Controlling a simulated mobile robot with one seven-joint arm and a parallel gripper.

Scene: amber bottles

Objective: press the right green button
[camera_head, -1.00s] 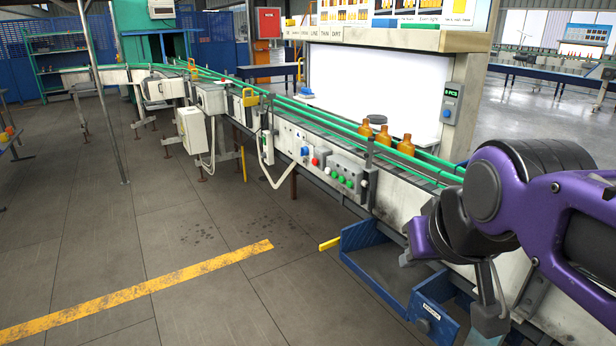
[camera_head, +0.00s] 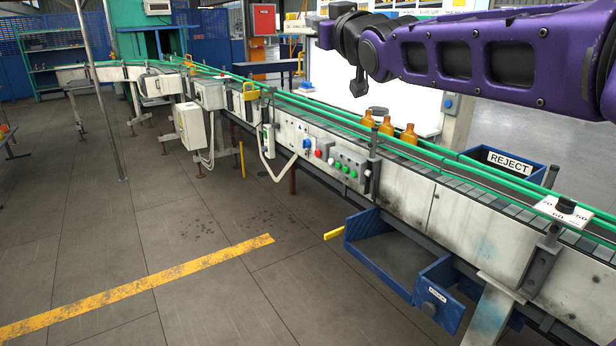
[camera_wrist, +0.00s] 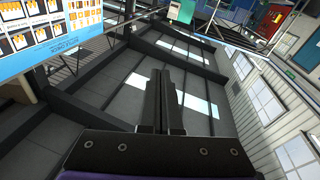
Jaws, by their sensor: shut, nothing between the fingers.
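A grey control box (camera_head: 362,163) is mounted on the near side of the conveyor, in the middle of the head view. It carries a short row of small green buttons; the rightmost green button (camera_head: 353,174) is at the row's lower right end. My gripper (camera_head: 358,88) is high above and behind the conveyor in the head view, well apart from the box. In the wrist view my gripper (camera_wrist: 167,75) has its dark fingers together with nothing between them. The buttons do not show in the wrist view.
A red button (camera_head: 318,155) and a blue knob (camera_head: 307,143) sit left of the box. Amber bottles (camera_head: 386,126) stand on the belt between green rails. A blue REJECT bin (camera_head: 535,166) is behind the belt; an open blue bin (camera_head: 372,225) juts out below. Floor in front is clear.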

